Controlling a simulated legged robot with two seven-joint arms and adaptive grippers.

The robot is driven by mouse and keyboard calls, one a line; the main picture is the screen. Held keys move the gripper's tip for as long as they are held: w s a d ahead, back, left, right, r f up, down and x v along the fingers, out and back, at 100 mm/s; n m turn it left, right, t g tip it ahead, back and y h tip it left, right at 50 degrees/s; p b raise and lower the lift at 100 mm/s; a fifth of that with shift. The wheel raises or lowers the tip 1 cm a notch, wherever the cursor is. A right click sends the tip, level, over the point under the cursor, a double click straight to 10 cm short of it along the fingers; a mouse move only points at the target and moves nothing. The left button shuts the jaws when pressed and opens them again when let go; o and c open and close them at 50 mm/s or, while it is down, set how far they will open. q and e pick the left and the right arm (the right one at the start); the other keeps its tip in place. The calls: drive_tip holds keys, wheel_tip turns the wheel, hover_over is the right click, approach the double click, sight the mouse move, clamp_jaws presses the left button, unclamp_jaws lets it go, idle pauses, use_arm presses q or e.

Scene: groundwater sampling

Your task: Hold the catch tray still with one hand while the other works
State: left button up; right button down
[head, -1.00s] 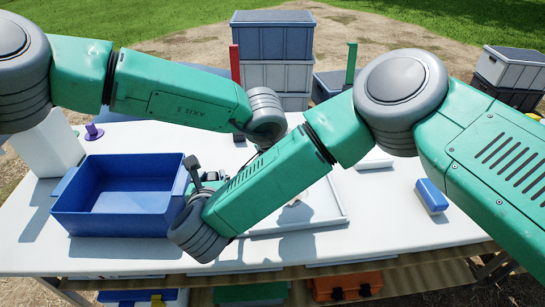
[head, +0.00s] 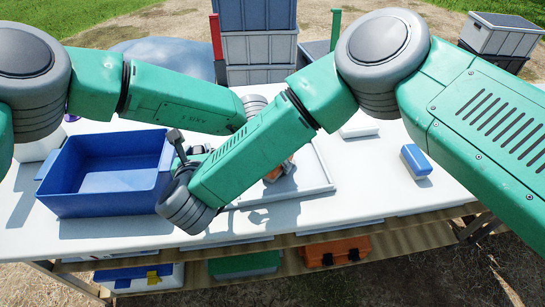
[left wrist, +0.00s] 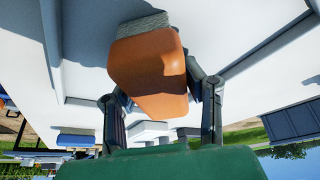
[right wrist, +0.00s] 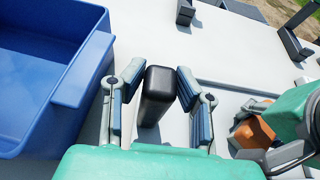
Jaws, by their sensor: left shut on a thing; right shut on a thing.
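The catch tray (head: 322,183), pale and shallow with a low rim, lies on the table, partly hidden behind my right forearm in the head view. In the right wrist view, my right gripper (right wrist: 153,92) is shut on a black rounded block (right wrist: 157,88) between the blue bin and the tray. I cannot tell whether the block is joined to the tray. My left gripper (left wrist: 160,95) is shut on an orange piece with a grey ribbed end (left wrist: 150,70), over the pale tray. The orange piece (head: 280,170) shows partly beside my right forearm in the head view.
A blue bin (head: 60,190) stands just left of my right gripper. A blue and white block (head: 416,160) lies on the right of the white table (head: 385,185). Grey crates (head: 260,45) and a red post (head: 216,35) stand behind. My forearms cross closely above the table.

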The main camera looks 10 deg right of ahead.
sight(299, 161)
use_arm(q)
drive_tip(key=shift+w+d, duration=0.1)
drive_tip(key=shift+d, duration=3.2)
drive_tip(key=shift+a, duration=4)
drive_tip(key=shift+w+d+f, duration=0.1)
drive_tip(key=shift+w+d, duration=0.15)
drive_tip(key=shift+d, duration=0.25)
drive_tip(key=shift+w+d, duration=0.2)
drive_tip(key=shift+d, duration=3.25)
drive_tip(key=shift+a, duration=0.45)
use_arm(e)
drive_tip(key=shift+d, duration=0.1)
use_arm(q)
drive_tip(key=shift+s+a, duration=0.15)
drive_tip(key=shift+a, duration=3.15)
drive_tip(key=shift+a+r, duration=0.15)
drive_tip(key=shift+r, duration=3.95)
